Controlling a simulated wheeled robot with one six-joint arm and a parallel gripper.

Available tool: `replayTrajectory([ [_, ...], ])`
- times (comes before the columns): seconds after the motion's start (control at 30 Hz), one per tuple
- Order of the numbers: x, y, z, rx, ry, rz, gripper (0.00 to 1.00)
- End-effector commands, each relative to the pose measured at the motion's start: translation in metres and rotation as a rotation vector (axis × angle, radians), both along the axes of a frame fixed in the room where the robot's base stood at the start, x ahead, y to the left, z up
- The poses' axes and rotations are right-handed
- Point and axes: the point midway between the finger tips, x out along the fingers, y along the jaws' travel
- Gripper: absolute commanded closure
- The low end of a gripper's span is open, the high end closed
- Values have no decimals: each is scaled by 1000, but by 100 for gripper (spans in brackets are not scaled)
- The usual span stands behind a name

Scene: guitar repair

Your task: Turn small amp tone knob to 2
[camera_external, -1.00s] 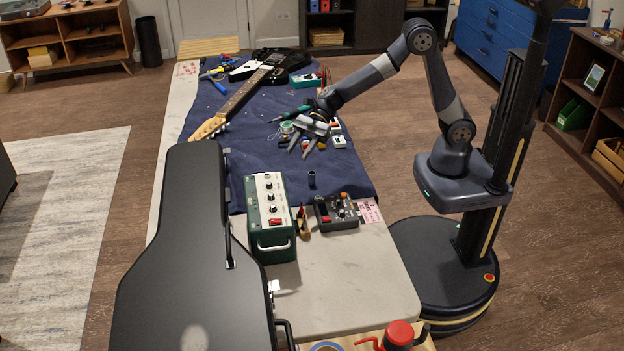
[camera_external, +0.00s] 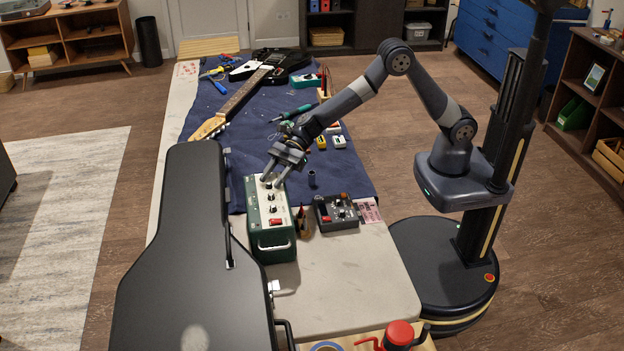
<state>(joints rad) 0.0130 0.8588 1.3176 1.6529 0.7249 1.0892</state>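The small green amp (camera_external: 271,244) stands on the table, with a pale top panel that carries a column of dark knobs and a red switch. Which knob is the tone knob, and where it points, is too small to tell. My gripper (camera_external: 271,182) is over the far end of the amp's panel, pointing down and to the left. Its two fingers are spread apart near the farthest knobs. I see nothing held between them. Whether a fingertip touches a knob or the panel I cannot tell.
A black guitar case (camera_external: 180,250) lies close along the amp's left. A guitar (camera_external: 238,98) and tools lie on the blue cloth (camera_external: 352,178). The table's front right (camera_external: 350,285) is clear.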

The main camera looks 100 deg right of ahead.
Motion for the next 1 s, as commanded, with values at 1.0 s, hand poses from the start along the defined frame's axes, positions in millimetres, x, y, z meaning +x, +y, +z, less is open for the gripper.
replayTrajectory([
  [1.0, 1, 0, 0, -1, 1, 15, 100],
])
